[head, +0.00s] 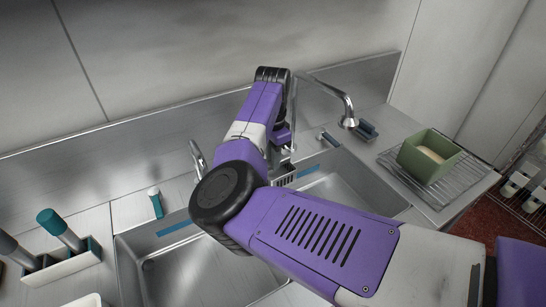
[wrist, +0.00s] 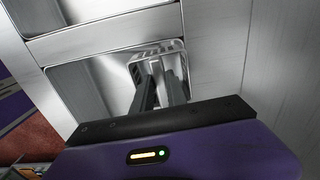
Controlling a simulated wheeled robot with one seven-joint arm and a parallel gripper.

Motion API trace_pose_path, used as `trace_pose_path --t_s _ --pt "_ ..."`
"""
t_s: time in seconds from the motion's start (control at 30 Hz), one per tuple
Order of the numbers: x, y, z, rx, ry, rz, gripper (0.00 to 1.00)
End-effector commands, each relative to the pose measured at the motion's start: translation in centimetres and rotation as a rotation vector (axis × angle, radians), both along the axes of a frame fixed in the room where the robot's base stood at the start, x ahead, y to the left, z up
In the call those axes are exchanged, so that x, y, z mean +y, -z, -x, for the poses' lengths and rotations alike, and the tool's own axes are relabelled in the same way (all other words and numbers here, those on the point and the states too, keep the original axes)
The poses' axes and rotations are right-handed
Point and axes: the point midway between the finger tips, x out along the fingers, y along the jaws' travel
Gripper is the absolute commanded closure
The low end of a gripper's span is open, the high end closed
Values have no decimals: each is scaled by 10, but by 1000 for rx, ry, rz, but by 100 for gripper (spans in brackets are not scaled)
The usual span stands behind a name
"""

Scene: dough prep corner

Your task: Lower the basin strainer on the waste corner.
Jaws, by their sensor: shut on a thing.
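My gripper (head: 284,155) is above the back of the sink, near the divider between the two basins. In the wrist view my gripper (wrist: 163,88) has its two fingers close together on a shiny metal piece with rounded corners, which looks like the basin strainer (wrist: 143,60). In the head view a small slotted metal part of the strainer (head: 284,175) shows just below my gripper; my arm hides much around it. Whether it touches the sink I cannot tell. No marked waste corner can be made out.
The left basin (head: 185,275) and right basin (head: 350,195) look empty. A faucet (head: 347,108) arches behind my gripper. A green box (head: 410,158) stands on a wire rack (head: 440,187) at right.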

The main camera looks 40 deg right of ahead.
Motion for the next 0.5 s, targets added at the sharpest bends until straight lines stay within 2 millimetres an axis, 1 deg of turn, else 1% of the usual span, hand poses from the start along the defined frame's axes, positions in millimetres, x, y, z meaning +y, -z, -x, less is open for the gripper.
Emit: trace_pose_path --t_s 0.03,0.5 --pt "0 4 0 0 0 1 100" --pt "-1 29 0 0 0 1 100"
